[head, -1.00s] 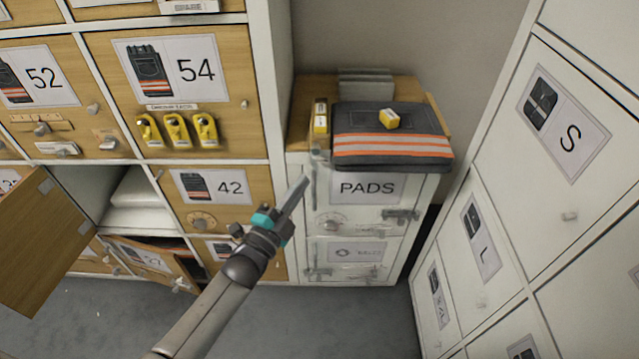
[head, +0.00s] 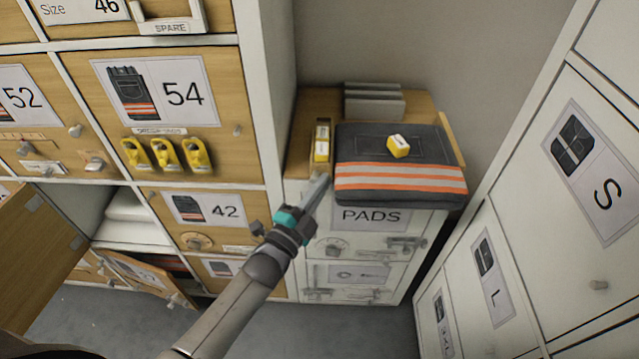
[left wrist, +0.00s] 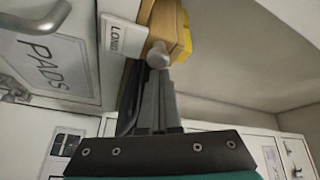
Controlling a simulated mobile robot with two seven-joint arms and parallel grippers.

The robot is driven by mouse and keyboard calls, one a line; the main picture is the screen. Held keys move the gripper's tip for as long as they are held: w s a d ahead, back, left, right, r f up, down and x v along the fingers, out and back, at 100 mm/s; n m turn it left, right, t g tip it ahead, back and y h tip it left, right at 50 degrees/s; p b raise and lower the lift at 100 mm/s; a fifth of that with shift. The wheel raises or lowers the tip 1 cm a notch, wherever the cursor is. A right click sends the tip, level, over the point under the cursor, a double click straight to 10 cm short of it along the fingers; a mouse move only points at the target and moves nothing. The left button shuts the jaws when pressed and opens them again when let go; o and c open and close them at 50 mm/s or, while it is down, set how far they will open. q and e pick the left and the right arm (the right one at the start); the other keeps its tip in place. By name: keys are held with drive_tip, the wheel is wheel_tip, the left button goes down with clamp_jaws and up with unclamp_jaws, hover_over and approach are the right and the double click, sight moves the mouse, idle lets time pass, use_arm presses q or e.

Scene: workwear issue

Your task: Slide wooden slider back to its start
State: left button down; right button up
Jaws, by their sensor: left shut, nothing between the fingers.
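The wooden slider (left wrist: 167,22) shows in the left wrist view as a pale wood piece with a round metal knob (left wrist: 158,55) on its near end and a yellow item (left wrist: 184,32) on it. My right gripper is not in view.
The PADS cabinet (head: 412,232) has handles in front. An open wooden door (head: 35,255) juts out at left; white lockers (head: 540,200) stand at right.

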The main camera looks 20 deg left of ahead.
use_arm(q)
drive_tip(key=shift+s, duration=0.1)
drive_tip(key=s+a, duration=0.1)
drive_tip(key=a, duration=0.5)
drive_tip(key=shift+s+a+p, duration=0.2)
drive_tip(key=shift+s+p, duration=0.15)
drive_tip(key=shift+p, duration=0.1)
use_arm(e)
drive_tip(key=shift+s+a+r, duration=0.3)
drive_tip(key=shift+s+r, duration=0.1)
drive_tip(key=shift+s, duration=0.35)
use_arm(q)
drive_tip(key=shift+s+f, duration=0.1)
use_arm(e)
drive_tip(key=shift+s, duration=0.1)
